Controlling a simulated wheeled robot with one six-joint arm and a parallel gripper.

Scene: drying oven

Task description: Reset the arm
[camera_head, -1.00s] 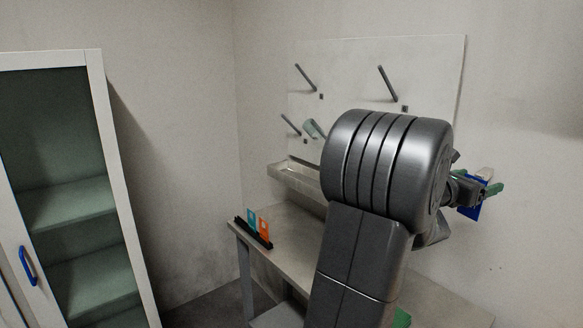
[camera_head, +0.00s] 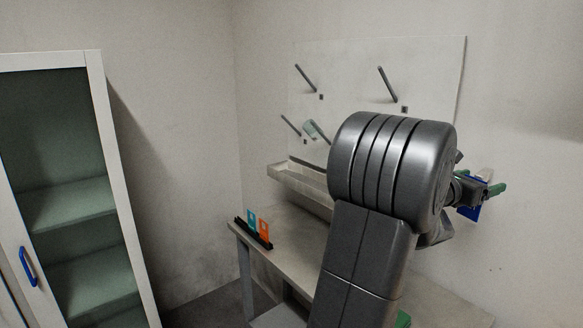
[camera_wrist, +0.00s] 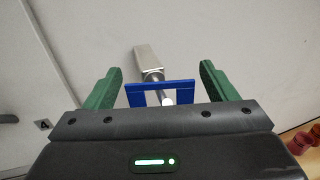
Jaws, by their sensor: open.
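My arm (camera_head: 370,245) stands raised in front of the table in the head view, hiding part of the table and board. My gripper (camera_wrist: 160,80) has green fingers, which are spread apart in the wrist view. Between and beyond them is a blue frame-shaped piece (camera_wrist: 133,95) with a pale block-like part (camera_wrist: 148,57) behind it. I cannot tell whether any finger touches it. In the head view the gripper (camera_head: 484,190) shows at the right of my arm, with the blue piece (camera_head: 470,212) just below it.
A pegboard (camera_head: 350,75) with several grey pegs is on the back wall above a ledge (camera_head: 295,180). A table (camera_head: 290,225) holds a black rack (camera_head: 254,236) with blue and orange cards. A glass-door cabinet (camera_head: 95,75) with a blue handle stands left. Dark red round objects (camera_wrist: 301,142) show at the wrist view's right.

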